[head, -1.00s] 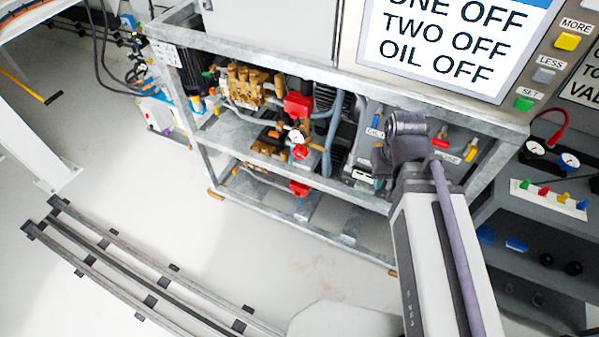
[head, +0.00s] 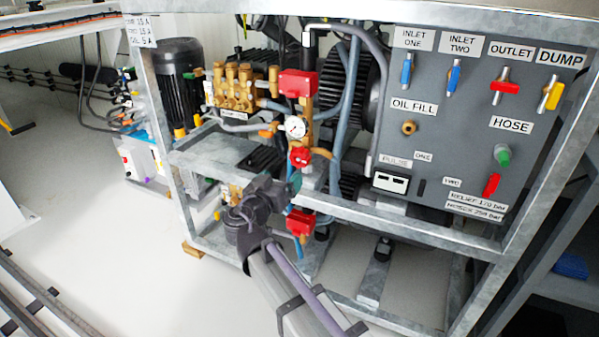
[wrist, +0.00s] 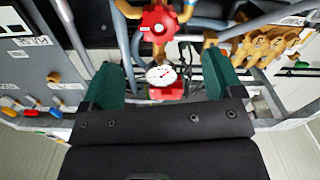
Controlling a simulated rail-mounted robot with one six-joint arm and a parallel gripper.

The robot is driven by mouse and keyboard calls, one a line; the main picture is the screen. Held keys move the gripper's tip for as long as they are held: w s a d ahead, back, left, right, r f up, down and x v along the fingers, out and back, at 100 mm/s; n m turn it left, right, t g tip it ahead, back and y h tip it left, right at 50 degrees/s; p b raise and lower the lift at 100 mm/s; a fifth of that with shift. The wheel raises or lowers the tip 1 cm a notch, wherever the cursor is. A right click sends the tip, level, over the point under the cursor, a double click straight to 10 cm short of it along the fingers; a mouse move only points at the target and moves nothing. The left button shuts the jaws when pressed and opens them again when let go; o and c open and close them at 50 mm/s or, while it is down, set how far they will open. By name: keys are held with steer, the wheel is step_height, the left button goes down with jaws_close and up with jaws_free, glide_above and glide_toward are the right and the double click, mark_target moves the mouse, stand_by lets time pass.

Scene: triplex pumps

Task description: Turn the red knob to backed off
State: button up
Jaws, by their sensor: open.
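The red knob (head: 300,157) is a small lobed handwheel just below the white pressure gauge (head: 294,127) on the upper pump. In the wrist view the knob (wrist: 158,22) is near the top, with the gauge (wrist: 161,76) lower, between the fingers. My gripper (wrist: 162,62) has its two green fingers spread wide, with nothing held between them. The knob lies beyond the fingertips in that picture, and I see no contact. In the head view my gripper (head: 293,184) is just below the knob, largely hidden by my wrist. The knob's marking cannot be read.
Galvanised frame bars (head: 410,232) run across the front. A red block (head: 299,83) sits above the gauge, and another (head: 300,222) is below near my wrist. Brass pump fittings (head: 238,87) are on the left; a labelled valve panel (head: 455,130) is on the right. Hoses run close by.

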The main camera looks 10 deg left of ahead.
mark_target(299, 160)
steer(key=x, duration=1.1)
steer(key=shift+s, duration=0.1)
steer(key=c, duration=0.9)
steer(key=shift+d+n, duration=0.1)
steer(key=shift+n, duration=0.2)
steer(key=n, duration=0.4)
steer(key=shift+d, duration=0.1)
steer(key=n, duration=0.4)
steer(key=shift+r+n, duration=0.1)
steer(key=shift+n, duration=0.3)
steer(key=n, duration=0.4)
steer(key=shift+r+n, duration=0.15)
steer(key=shift+n, duration=2.05)
